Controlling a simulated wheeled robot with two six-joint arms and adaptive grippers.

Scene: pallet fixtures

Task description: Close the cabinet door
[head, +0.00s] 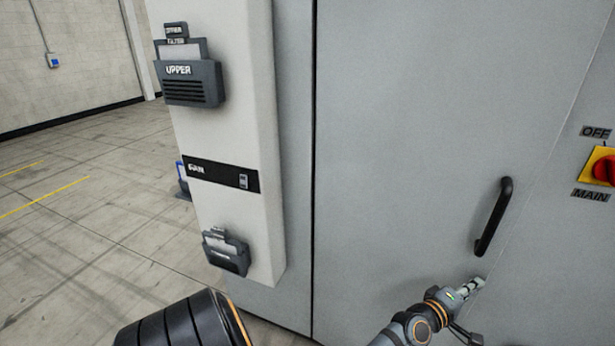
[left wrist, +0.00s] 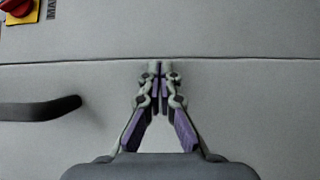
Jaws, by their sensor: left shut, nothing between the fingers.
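The grey cabinet door (head: 410,130) fills the middle of the head view, with a black bar handle (head: 493,217) near its right edge. The handle also shows at the left of the left wrist view (left wrist: 40,109). The door looks about flush with the panel beside it; a thin dark seam (left wrist: 240,60) runs between them in the left wrist view. My left gripper (head: 473,287) is shut and empty, just below the handle, with its fingertips (left wrist: 160,66) over or near that seam. I cannot tell whether they touch the surface. My right gripper is not in view.
A yellow plate with a red switch (head: 603,168) sits on the panel right of the door, between OFF and MAIN labels. A white column (head: 225,120) with dark holders (head: 190,84) stands at the left. Open concrete floor (head: 90,215) lies beyond it.

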